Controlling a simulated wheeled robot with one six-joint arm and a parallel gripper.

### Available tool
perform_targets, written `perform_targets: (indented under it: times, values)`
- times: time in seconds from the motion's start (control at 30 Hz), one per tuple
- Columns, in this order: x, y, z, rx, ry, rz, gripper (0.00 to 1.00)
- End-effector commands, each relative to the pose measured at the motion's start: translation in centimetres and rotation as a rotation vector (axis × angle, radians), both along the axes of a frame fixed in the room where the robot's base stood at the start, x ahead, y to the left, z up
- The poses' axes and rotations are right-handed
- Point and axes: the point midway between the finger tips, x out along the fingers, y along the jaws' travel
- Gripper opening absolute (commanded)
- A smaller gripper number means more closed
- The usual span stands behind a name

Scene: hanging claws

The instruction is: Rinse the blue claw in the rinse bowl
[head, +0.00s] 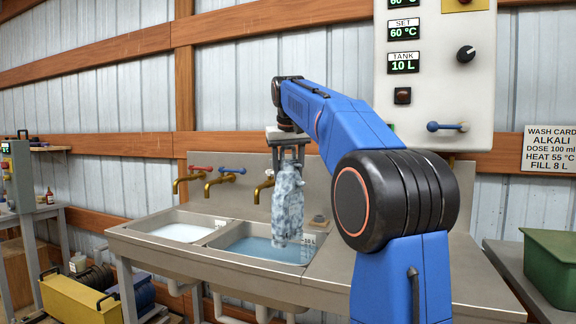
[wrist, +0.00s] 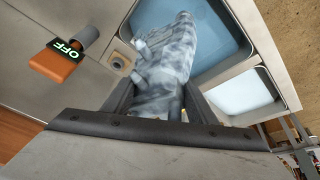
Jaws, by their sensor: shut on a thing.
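My gripper (head: 290,152) is shut on the claw (head: 287,203), which is mottled blue-grey with whitish patches. The claw hangs straight down over the right basin (head: 228,232), which holds clear blue water. I cannot tell whether its tip touches the water. In the wrist view the claw (wrist: 162,62) sits between the fingers of my gripper (wrist: 160,108), with the blue water beyond it. The left basin (head: 152,226) holds paler, whitish liquid. No basin carries a label that I can read as the rinse bowl.
Brass taps (head: 222,178) stand behind the basins. A control panel (head: 440,75) with a knob and lever is on the wall. An orange OFF handle (wrist: 58,62) shows in the wrist view. A green bin (head: 550,265) stands right, a yellow case (head: 80,300) lower left.

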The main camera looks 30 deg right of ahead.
Motion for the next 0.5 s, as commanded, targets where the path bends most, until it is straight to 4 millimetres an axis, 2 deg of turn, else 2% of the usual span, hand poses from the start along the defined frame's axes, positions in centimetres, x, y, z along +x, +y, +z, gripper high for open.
perform_targets:
  times: [0.5]
  values:
    - [0.0,0.0,-3.8,0.000,-0.001,-0.001,0.00]
